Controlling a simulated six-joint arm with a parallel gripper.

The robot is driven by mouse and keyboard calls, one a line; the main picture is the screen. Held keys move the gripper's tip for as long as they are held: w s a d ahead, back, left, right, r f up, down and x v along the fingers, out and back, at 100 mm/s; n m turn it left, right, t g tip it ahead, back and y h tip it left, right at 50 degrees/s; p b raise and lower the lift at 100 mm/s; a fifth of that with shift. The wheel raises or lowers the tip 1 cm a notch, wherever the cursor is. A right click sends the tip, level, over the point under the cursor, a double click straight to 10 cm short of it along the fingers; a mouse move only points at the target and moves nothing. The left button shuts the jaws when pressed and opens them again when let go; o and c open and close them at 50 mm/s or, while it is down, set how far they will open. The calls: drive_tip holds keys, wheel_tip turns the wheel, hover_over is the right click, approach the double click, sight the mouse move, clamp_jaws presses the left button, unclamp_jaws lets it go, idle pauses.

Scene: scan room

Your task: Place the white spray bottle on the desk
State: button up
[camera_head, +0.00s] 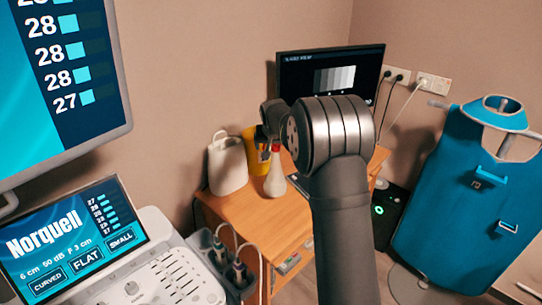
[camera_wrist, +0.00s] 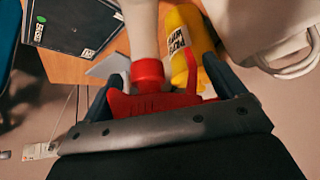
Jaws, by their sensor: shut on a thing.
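The white spray bottle (camera_head: 275,178) shows in the head view over the back part of the wooden desk (camera_head: 262,228). I cannot tell whether its base touches the desk top. In the wrist view its white body (camera_wrist: 144,34) points away from me, below a red collar and red trigger head (camera_wrist: 150,100). My gripper (camera_wrist: 165,80) is shut on the red head, with one dark finger on each side. In the head view my gripper (camera_head: 268,138) is partly hidden behind my wrist.
A white jug (camera_head: 227,165) and a yellow container (camera_head: 252,148) stand just left of the bottle. A monitor (camera_head: 325,75) is at the back. The desk's front left is clear. An ultrasound console (camera_head: 165,265) is at the lower left. A blue apron (camera_head: 465,190) hangs at the right.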

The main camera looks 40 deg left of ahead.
drive_tip(key=shift+s+a+f, duration=0.2)
drive_tip(key=shift+a+f, duration=0.05)
drive_tip(key=shift+a, duration=0.3)
drive_tip(key=shift+f, duration=2)
drive_tip(key=o, duration=1.8)
drive_tip(key=shift+f, duration=0.2)
drive_tip(key=shift+s+d+r, duration=0.1)
drive_tip(key=shift+d+r, duration=0.05)
drive_tip(key=shift+r, duration=0.3)
drive_tip(key=v, duration=1.1)
drive_tip(key=shift+r, duration=0.15)
